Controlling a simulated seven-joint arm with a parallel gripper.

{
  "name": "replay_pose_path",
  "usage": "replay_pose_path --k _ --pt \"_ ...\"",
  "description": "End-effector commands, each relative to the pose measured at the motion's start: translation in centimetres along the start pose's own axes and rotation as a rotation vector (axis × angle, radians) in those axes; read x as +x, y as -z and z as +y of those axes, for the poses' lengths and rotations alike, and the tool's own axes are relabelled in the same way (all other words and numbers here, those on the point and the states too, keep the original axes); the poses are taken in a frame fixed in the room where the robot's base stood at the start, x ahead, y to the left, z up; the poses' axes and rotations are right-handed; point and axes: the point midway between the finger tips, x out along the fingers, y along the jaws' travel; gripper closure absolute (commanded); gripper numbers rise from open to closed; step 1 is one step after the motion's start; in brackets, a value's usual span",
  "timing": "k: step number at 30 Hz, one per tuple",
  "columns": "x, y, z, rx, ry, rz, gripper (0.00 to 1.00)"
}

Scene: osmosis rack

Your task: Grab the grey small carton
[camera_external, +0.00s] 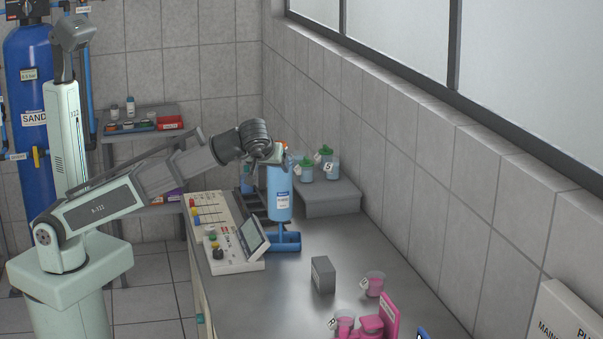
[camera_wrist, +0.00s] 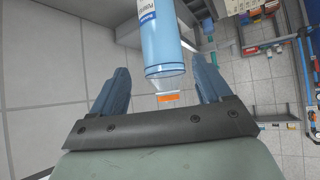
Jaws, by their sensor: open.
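In the wrist view my open gripper (camera_wrist: 160,65) has one finger on each side of the blue bottle (camera_wrist: 162,42), with gaps showing on both sides. An orange part (camera_wrist: 168,98) shows between the fingers. The carton is not seen in the wrist view.
A blue tray (camera_external: 286,242) is below the bottle. A control panel (camera_external: 228,232) stands to its left. Pink cups (camera_external: 374,284) and a pink stand (camera_external: 389,312) are right of and in front of the carton. Jars with green lids (camera_external: 326,152) stand on a grey raised block (camera_external: 334,202).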

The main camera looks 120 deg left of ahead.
Motion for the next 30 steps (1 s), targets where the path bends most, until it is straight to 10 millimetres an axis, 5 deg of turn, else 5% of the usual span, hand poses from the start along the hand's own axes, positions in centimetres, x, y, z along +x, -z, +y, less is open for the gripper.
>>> replay_pose_path --k 7,14,22,30 --pt "1.9 0.1 0.2 0.001 0.031 -0.001 0.22" --pt "4.8 -0.7 3.1 0.026 0.079 -0.023 0.22" --pt "7.2 -4.0 7.5 0.099 0.073 -0.173 0.22" --pt "8.1 -7.5 10.9 0.377 0.003 -0.345 0.22"
